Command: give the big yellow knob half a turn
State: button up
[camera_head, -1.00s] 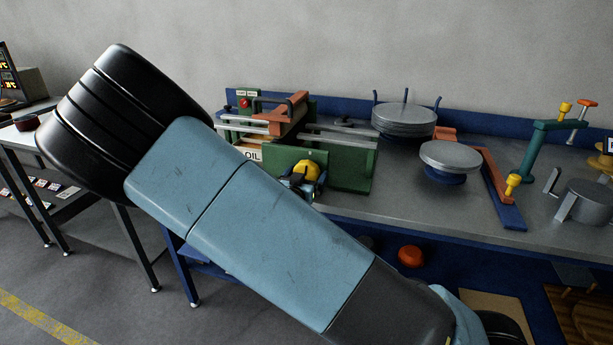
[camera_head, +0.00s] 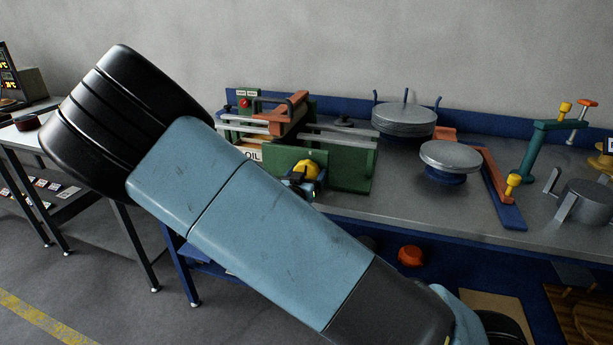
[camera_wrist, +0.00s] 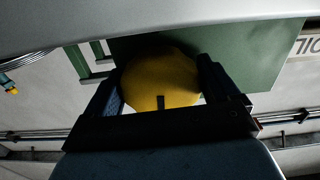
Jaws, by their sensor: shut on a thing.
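The big yellow knob (camera_head: 306,169) sits on the front face of a green machine (camera_head: 345,172) on the workbench. In the wrist view the knob (camera_wrist: 160,80) is large and round, with a small dark mark near its lower edge. My gripper (camera_wrist: 160,92) has a dark finger on each side of it and is shut on it. In the head view my gripper (camera_head: 308,178) shows small at the knob, partly hidden behind my blue arm. The wrist view is tilted strongly, and the green panel (camera_wrist: 240,60) lies behind the knob.
A red button (camera_head: 244,103) is on the machine's back left. To the right stand a round metal plate on a blue base (camera_head: 450,156), a stack of discs (camera_head: 404,118) and a teal clamp stand (camera_head: 536,150).

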jog(key=shift+n, duration=0.4)
jog(key=o, duration=0.8)
jog(key=shift+s, duration=0.1)
jog(key=v, duration=1.3)
jog(key=shift+s+a, duration=0.1)
jog(key=shift+s, duration=0.2)
